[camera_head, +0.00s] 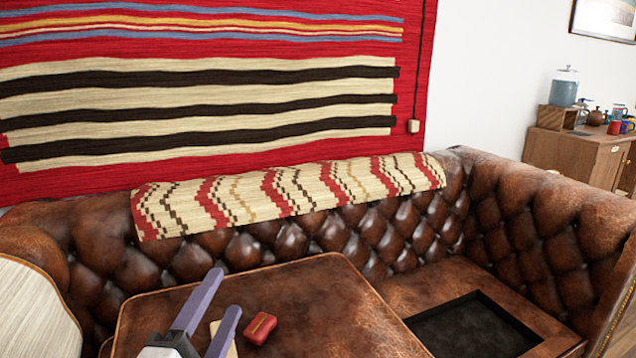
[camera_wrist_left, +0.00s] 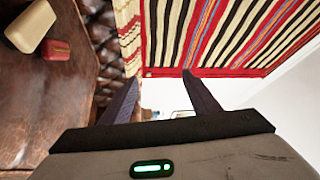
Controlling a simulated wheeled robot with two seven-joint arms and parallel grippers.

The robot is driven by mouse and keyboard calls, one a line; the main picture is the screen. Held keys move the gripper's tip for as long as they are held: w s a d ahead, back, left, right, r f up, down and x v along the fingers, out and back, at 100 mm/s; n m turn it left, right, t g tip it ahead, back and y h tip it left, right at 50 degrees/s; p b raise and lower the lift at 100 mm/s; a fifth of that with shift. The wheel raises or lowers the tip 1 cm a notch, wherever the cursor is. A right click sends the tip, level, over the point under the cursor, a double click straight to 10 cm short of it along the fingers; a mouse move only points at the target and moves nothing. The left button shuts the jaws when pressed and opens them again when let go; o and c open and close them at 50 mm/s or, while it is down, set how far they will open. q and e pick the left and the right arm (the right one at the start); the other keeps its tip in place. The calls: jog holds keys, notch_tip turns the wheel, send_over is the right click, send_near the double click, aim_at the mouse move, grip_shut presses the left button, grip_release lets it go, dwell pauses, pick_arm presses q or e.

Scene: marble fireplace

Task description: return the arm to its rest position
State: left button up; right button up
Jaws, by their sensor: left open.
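My left gripper (camera_head: 213,312) is at the lower left of the head view, its two purple-grey fingers spread apart with nothing between them. It is above the brown leather seat cushion of the sofa. In the left wrist view my left gripper (camera_wrist_left: 158,95) shows both fingers apart and empty, with the striped wall rug and white wall beyond. My right gripper is in neither view.
A small red box (camera_head: 259,327) lies on the leather cushion (camera_head: 330,300) beside my gripper, next to a cream block (camera_wrist_left: 31,27). A dark tray (camera_head: 475,328) rests on the right seat. The tufted sofa back (camera_head: 290,240) rises behind.

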pick_arm(q)
jog(key=s+a+f+n+g+y, duration=0.2)
jog(key=s+a+f+n+g, duration=0.25)
jog(key=f, duration=0.35)
jog(key=s+a+f+n+g+y, duration=0.25)
jog(key=s+f+n, duration=0.2)
jog(key=f, duration=0.35)
jog(key=s+f+n+g+h, duration=0.1)
jog(key=s+f+n+g, duration=0.3)
jog(key=s, duration=0.5)
jog(key=s+f+n+g+h, duration=0.1)
jog(key=s+f+n+g, duration=0.1)
jog(key=s+f+g, duration=0.55)
jog(key=w+d+f+t+h, duration=0.3)
jog(key=d+f+t, duration=0.2)
jog(key=d+t, duration=0.25)
notch_tip(320, 180, up, 9)
jog(key=a+p, duration=0.1)
jog(key=p, duration=1.1)
jog(key=shift+t+p, duration=0.3)
jog(key=shift+p, duration=0.1)
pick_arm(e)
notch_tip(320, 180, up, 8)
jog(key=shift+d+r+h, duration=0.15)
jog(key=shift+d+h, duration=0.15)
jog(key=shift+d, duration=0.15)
pick_arm(q)
jog(key=shift+f+y, duration=0.1)
jog(key=shift+y, duration=0.15)
